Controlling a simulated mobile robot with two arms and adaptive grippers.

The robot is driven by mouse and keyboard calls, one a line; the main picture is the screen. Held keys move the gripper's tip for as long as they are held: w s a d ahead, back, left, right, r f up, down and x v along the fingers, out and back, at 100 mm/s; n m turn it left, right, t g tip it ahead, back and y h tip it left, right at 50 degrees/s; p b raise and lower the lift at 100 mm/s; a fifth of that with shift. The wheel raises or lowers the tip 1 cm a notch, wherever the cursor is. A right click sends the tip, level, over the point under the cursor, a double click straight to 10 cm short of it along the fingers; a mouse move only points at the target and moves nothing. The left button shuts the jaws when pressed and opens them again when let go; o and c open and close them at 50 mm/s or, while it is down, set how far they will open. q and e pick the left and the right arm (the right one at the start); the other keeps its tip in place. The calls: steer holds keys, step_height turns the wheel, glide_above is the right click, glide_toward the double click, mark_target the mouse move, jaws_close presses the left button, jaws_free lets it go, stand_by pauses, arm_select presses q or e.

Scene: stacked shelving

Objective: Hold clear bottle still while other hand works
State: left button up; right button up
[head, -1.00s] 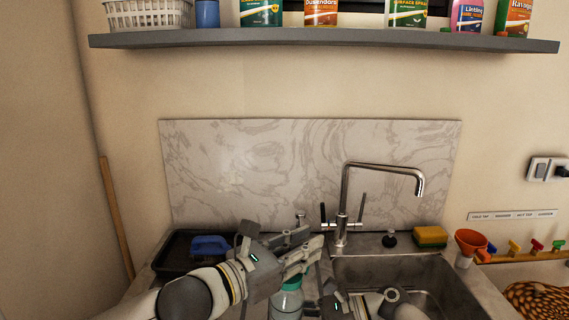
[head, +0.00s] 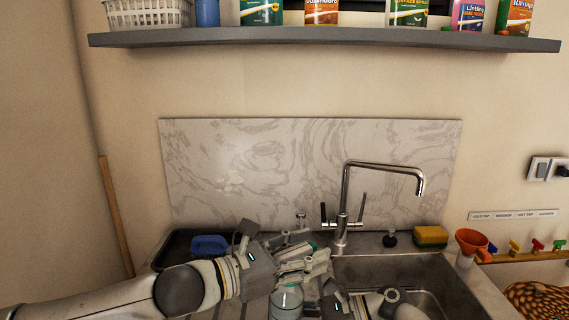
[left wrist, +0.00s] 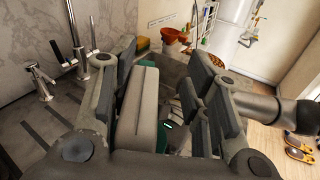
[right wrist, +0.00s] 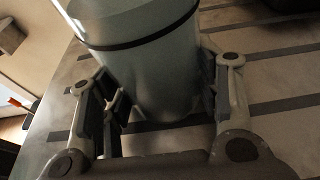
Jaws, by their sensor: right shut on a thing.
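The clear bottle (head: 286,303) stands upright at the left of the sink, its upper part covered by my left gripper in the head view. My right gripper (right wrist: 160,85) is shut around the bottle, with a finger on each side; its pale body with a dark band (right wrist: 140,42) fills the right wrist view. My left gripper (head: 305,262) is above the bottle's top.
A blue item (head: 208,245) lies in a dark tray at left. A sponge (head: 430,235) and orange funnel (head: 470,241) are at right. A bottle-lined shelf (head: 320,39) is above.

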arm_select(q)
steer(key=shift+s+d+r, duration=0.1)
steer(key=shift+s+d, duration=0.05)
step_height(320, 180, up, 4)
steer(key=shift+f, duration=0.15)
stand_by(0.5)
steer(key=n+t+y, duration=0.1)
steer(key=t+y, duration=0.1)
steer(key=w+n+t+y, duration=0.1)
steer(key=n+t, duration=0.1)
steer(key=w+n+t+y, duration=0.1)
steer(key=n+t+y, duration=0.1)
steer(key=shift+w+y, duration=0.1)
steer(key=shift+y, duration=0.2)
steer(key=shift+n, duration=0.3)
steer(key=shift+w+y, duration=0.1)
steer(key=shift+y, duration=0.2)
